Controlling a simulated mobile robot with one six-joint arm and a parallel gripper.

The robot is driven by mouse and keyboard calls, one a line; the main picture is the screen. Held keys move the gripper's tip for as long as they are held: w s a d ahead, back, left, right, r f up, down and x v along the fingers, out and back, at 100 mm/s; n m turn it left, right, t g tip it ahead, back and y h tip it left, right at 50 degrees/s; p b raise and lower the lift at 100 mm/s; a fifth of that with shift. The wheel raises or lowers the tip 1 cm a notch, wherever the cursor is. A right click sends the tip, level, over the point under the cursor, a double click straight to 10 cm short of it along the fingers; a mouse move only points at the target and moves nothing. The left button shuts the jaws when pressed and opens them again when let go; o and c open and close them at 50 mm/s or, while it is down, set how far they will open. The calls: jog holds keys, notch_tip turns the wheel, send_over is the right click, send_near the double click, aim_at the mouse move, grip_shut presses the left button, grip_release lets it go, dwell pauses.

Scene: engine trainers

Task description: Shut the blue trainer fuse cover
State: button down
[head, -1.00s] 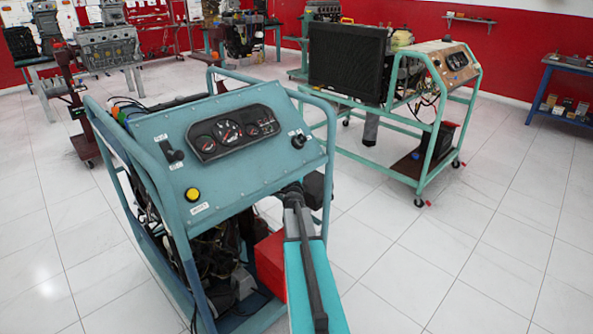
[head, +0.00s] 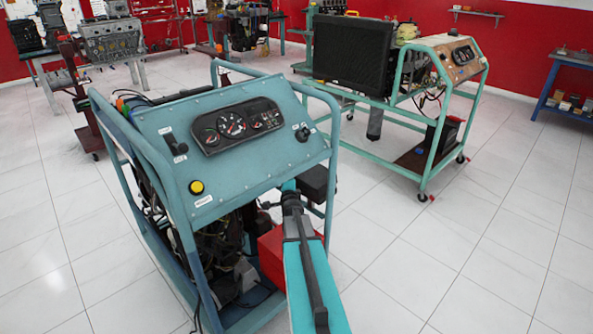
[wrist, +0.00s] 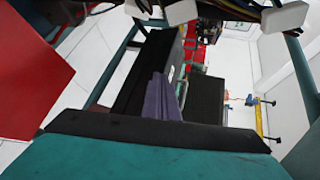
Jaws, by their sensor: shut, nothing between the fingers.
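The blue trainer (head: 225,165) stands in front of me, with a sloped gauge panel in a tubular frame. A black box (head: 318,182) sits by its right side, below the panel edge. I cannot tell whether this box is the fuse cover. My arm reaches to the panel's lower right corner, close beside the box; my fingertips are hidden in the head view. In the wrist view my gripper (wrist: 164,97) appears as grey-purple fingers close together, shut and empty. A long dark surface (wrist: 145,75) lies beside or behind them; contact cannot be told.
A red box (head: 272,255) sits low in the trainer, beside my arm. Wires with white connectors (wrist: 180,12) hang close at the top of the wrist view. A second, green-framed trainer (head: 410,160) stands behind on the right. The tiled floor on the right is clear.

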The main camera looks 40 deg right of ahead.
jog(key=s+a+f+n+g+y+p, duration=0.15)
jog(key=s+a+f+n+y, duration=0.4)
jog(key=a, duration=0.75)
jog(key=s+a+f+n+g+y+p, duration=0.1)
jog(key=s+a+f+n+g+y, duration=0.15)
jog(key=a+f, duration=0.8)
jog(key=s+a+f+n+g+y+p, duration=0.2)
jog(key=s+a+f+n+y, duration=0.25)
jog(key=a, duration=0.95)
jog(key=s+a+f+n+g+h+p, duration=0.1)
jog(key=s+a+f+n+g, duration=0.25)
jog(key=s+a, duration=0.3)
jog(key=s+a+f+n+g+p, duration=0.25)
jog(key=s+a+n, duration=0.2)
jog(key=s, duration=0.35)
jog(key=s+a+n+g+h+p, duration=0.2)
jog(key=s+n+g, duration=0.3)
jog(key=s, duration=1)
jog(key=shift+s+a+g+h, duration=0.2)
jog(key=shift+a+g+h, duration=0.15)
jog(key=shift+h, duration=0.2)
jog(key=shift+a, duration=0.15)
